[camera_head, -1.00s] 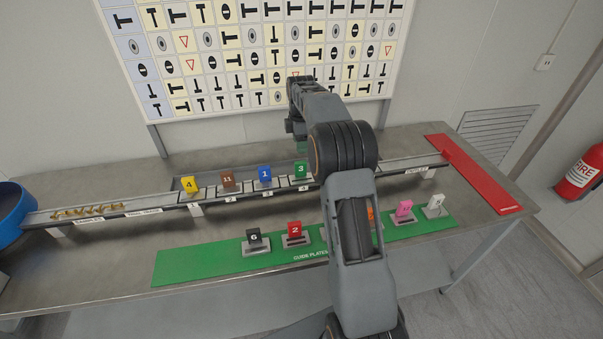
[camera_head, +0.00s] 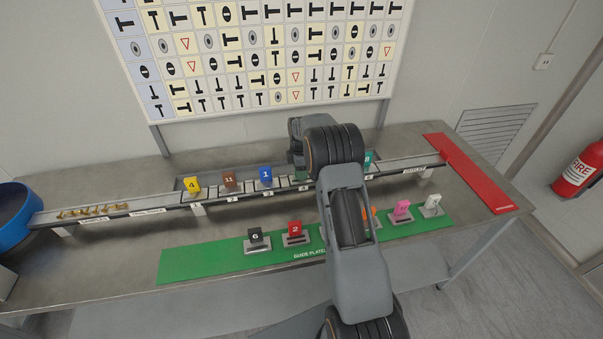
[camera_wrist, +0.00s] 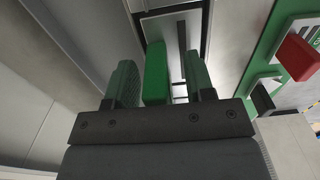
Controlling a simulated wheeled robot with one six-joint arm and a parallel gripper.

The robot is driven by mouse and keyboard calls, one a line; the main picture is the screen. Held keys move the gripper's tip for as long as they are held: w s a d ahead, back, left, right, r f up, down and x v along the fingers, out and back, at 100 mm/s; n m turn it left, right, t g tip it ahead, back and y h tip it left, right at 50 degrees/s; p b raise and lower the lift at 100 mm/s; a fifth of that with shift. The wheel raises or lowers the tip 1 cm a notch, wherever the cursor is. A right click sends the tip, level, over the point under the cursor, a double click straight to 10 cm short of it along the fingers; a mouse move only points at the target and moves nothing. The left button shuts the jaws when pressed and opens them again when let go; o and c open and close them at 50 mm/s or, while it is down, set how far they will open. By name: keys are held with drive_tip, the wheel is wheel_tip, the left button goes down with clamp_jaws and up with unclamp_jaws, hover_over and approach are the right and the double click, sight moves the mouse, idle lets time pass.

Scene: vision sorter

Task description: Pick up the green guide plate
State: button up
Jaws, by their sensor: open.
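The green guide plate (camera_wrist: 156,72) stands upright between the two fingers of my gripper (camera_wrist: 160,62) in the wrist view. The fingers are open, one on each side of the plate, with a visible gap at least on the right. In the head view my arm covers most of the green plate and hides the fingers. The plate's slot is in the rail, to the right of the blue plate (camera_head: 265,176).
Yellow (camera_head: 191,186) and brown (camera_head: 230,180) plates stand left on the rail, a teal plate (camera_head: 368,161) right. The green mat (camera_head: 200,262) in front holds black (camera_head: 255,237), red (camera_head: 295,230), orange, pink (camera_head: 402,209) and white (camera_head: 432,203) plates.

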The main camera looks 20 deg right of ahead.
drive_tip(key=shift+f, duration=0.3)
drive_tip(key=shift+c, duration=0.2)
clamp_jaws()
